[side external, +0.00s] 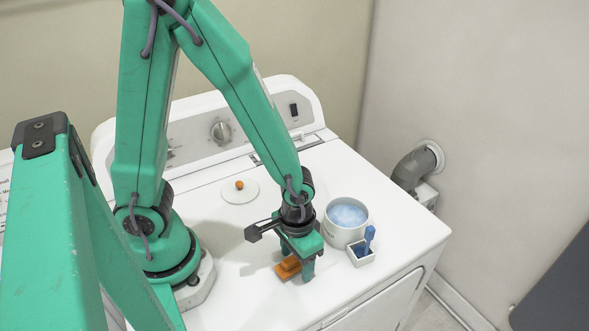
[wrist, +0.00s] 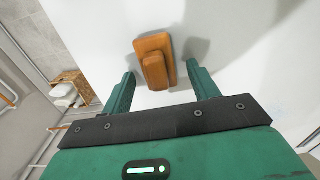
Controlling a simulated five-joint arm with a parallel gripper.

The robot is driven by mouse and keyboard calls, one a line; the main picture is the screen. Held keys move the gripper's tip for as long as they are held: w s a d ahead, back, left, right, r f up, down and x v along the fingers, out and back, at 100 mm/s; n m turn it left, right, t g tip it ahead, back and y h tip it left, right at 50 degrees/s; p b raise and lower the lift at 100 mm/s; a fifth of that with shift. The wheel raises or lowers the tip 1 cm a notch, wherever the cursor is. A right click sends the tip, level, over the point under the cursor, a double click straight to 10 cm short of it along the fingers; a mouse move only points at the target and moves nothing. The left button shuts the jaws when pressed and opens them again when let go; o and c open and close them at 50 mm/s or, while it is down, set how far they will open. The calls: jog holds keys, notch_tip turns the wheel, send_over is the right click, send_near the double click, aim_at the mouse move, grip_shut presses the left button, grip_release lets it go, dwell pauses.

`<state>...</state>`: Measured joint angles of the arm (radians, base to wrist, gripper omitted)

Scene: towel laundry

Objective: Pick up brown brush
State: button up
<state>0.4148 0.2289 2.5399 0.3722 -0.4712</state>
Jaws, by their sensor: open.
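The brown brush (side external: 287,268) lies on the white machine top, partly covered by my gripper in the side view. In the wrist view the brush (wrist: 154,61) is an orange-brown block with a raised grip, just ahead of the fingertips and between their lines. My gripper (wrist: 165,77) is open, with one finger on each side and nothing between them. In the side view my gripper (side external: 297,267) is low over the machine top, right by the brush. Whether a finger touches the brush cannot be told.
A white tub with blue contents (side external: 344,235) stands right of my gripper. A small white holder (side external: 361,256) with a blue brush (side external: 369,238) is beside it. A white dish (side external: 232,195) with a small orange-brown item lies behind. The machine top's front left is clear.

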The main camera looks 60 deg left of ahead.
jog(key=shift+c, duration=0.4)
jog(key=c, duration=1)
jog(key=shift+r, duration=0.15)
jog(key=shift+r, duration=1.6)
jog(key=s+d+r, duration=0.6)
jog(key=s+r, duration=0.1)
jog(key=s, duration=0.2)
jog(key=shift+s+d+r, duration=0.25)
jog(key=shift+d, duration=0.15)
jog(key=shift+o, duration=0.8)
jog(key=shift+c, duration=0.2)
